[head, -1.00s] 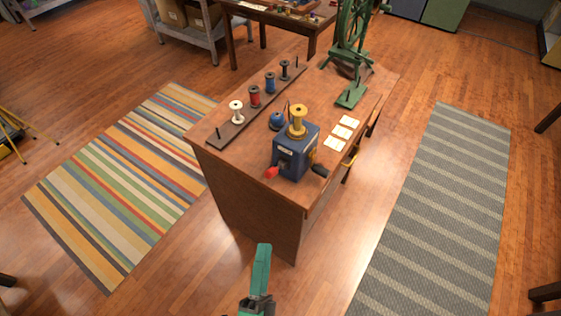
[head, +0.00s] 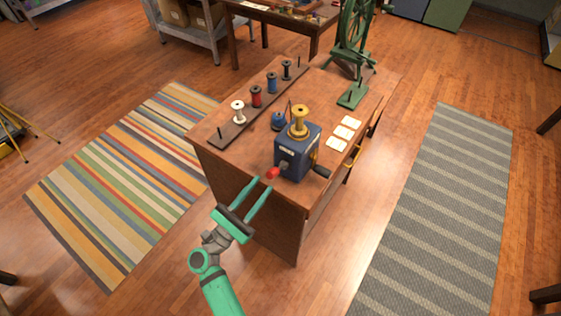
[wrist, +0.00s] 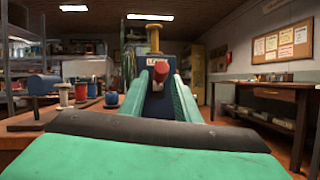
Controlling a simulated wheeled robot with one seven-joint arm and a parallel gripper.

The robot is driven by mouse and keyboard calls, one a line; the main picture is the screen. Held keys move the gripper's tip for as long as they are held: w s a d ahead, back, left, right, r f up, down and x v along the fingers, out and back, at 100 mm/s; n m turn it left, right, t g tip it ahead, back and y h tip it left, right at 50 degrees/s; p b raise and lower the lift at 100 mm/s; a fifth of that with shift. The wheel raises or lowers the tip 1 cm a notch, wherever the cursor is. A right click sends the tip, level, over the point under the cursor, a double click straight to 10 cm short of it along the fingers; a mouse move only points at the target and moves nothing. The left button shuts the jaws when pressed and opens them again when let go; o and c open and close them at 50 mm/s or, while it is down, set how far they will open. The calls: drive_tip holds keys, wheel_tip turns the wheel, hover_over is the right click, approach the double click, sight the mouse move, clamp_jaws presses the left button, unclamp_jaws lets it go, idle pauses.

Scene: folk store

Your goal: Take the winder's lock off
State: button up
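The winder (head: 297,150) is a dark blue box on the near end of the brown table, with a yellow spool (head: 299,122) on top and a dark crank on its right side. A red knob (head: 271,173), likely the lock, sticks out of its near left face. In the wrist view the red knob (wrist: 161,70) is straight ahead, in front of the winder (wrist: 154,103). My gripper (head: 263,184) is open and empty, its two green fingers pointing at the knob from just short of it. In the wrist view the fingers lie left and right of the knob, slightly below it.
A dark rack (head: 232,127) with several spools runs along the table's left side. A small blue object (head: 278,121) stands behind the winder. Pale cards (head: 343,134) and a green spinning wheel (head: 352,95) are farther back.

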sight(276, 168)
drive_tip(key=x, duration=1)
drive_tip(key=shift+s+d+r, duration=0.1)
drive_tip(key=shift+d+r, duration=0.05)
drive_tip(key=shift+d, duration=0.05)
drive_tip(key=shift+c, duration=0.5)
clamp_jaws()
